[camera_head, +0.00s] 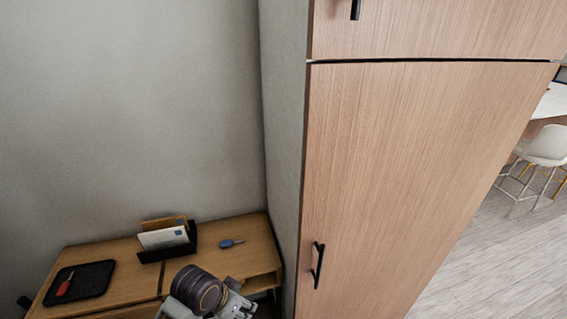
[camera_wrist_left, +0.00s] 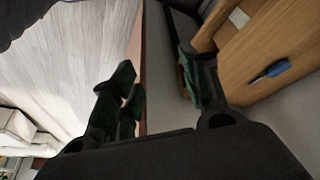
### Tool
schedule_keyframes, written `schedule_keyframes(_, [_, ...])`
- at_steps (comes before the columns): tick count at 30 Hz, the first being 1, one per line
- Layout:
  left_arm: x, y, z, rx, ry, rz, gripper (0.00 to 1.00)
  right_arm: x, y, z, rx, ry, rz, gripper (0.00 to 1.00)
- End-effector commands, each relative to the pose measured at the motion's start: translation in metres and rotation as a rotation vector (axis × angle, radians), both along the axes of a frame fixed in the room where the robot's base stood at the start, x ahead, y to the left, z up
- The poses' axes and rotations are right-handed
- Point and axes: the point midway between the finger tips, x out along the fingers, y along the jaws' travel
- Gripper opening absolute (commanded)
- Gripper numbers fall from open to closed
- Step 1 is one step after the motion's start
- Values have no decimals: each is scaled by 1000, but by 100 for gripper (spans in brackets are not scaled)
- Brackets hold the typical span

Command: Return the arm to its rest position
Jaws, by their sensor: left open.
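My left gripper (camera_wrist_left: 158,88) shows in the left wrist view with its two dark fingers spread apart and nothing between them. In the head view, part of my arm (camera_head: 200,291) shows at the bottom, in front of the wooden desk (camera_head: 225,262); the fingers cannot be made out there. In the wrist view the desk (camera_wrist_left: 258,42) is at the upper right, beside the right-hand finger and apart from it. My right gripper is in neither view.
On the desk are a black tray (camera_head: 95,279) with a red-handled tool (camera_head: 64,285), a letter holder (camera_head: 150,255) with envelopes, and a blue-handled object (camera_head: 231,243). A tall wooden cabinet (camera_head: 400,170) stands to the right. Pale floor (camera_head: 500,270) lies open beyond it, with a white stool (camera_head: 546,147).

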Motion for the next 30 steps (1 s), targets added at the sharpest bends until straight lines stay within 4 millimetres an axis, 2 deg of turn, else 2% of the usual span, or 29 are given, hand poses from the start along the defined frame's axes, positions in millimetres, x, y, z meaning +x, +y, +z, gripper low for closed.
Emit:
schedule_keyframes(15, [-45,68,-11,44,24,303,46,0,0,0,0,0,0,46])
schedule_keyframes(30, [-70,103,-13,90,37,430,46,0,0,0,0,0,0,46])
